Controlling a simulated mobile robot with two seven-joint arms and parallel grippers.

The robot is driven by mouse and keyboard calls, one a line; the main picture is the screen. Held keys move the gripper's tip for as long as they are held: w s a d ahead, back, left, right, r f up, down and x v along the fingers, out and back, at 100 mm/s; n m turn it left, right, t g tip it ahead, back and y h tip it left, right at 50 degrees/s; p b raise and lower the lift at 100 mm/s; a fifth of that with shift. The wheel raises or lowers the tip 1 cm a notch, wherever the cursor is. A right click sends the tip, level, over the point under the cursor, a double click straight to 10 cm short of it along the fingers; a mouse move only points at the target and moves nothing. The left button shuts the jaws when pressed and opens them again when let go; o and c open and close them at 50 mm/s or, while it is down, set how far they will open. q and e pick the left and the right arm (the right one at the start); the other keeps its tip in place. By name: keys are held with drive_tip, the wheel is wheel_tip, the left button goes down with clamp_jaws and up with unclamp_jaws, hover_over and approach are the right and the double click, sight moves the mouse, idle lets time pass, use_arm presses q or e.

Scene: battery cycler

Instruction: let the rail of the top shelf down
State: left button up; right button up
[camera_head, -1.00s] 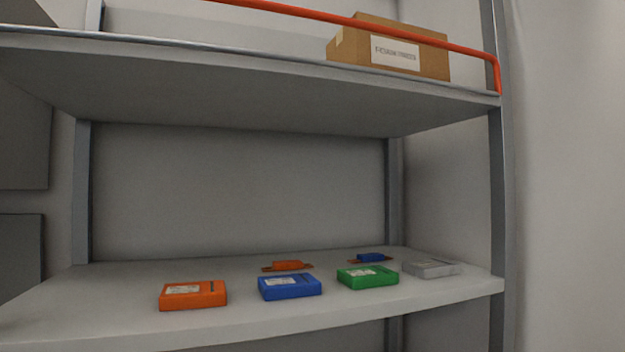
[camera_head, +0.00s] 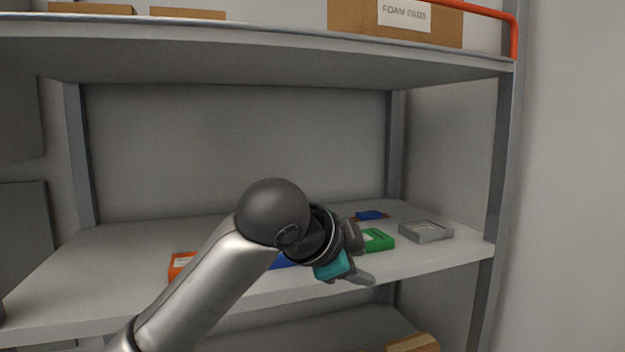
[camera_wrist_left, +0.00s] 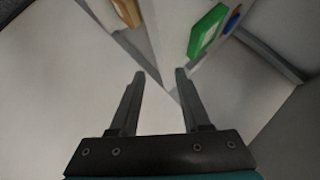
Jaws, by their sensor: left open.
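The orange rail (camera_head: 514,36) of the top shelf (camera_head: 300,65) shows only at the upper right of the head view, where it bends down to the shelf's right end. The rest of it is cut off by the top of the frame. My left gripper (camera_head: 364,260) is in front of the middle shelf, well below the rail and to its left. In the left wrist view its two fingers (camera_wrist_left: 160,78) are apart with nothing between them. The rail is not recognisable in the left wrist view. My right gripper is in neither view.
A cardboard box labelled foam pads (camera_head: 395,20) stands on the top shelf. A green case (camera_head: 378,240), a grey tray (camera_head: 426,231) and a partly hidden orange case (camera_head: 181,263) lie on the middle shelf. A grey upright (camera_head: 497,150) stands at the right.

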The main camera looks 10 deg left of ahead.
use_arm(q)
drive_tip(key=s+a+r+m+t, duration=0.1)
drive_tip(key=a+r+t, duration=0.1)
drive_tip(key=r, duration=1)
drive_tip(key=s+a+r+m+t, duration=0.1)
drive_tip(key=s+a+r+m, duration=0.1)
drive_tip(key=r, duration=0.9)
drive_tip(key=s+a+r+t+y, duration=0.1)
drive_tip(key=s+a+r+t, duration=0.15)
drive_tip(key=s+r, duration=0.5)
drive_tip(key=s+a+r+t, duration=0.1)
drive_tip(key=s+a+r, duration=0.3)
drive_tip(key=r, duration=0.7)
drive_tip(key=shift+m+g, duration=0.25)
drive_tip(key=shift+m, duration=0.05)
drive_tip(key=p+x, duration=0.1)
drive_tip(key=x, duration=0.3)
drive_tip(key=p+x, duration=0.1)
drive_tip(key=x, duration=0.4)
drive_tip(key=p+x, duration=0.1)
drive_tip(key=x, duration=0.4)
drive_tip(key=shift+s+d+r, duration=0.15)
drive_tip(key=shift+d, duration=0.2)
drive_tip(key=shift+c, duration=0.4)
clamp_jaws()
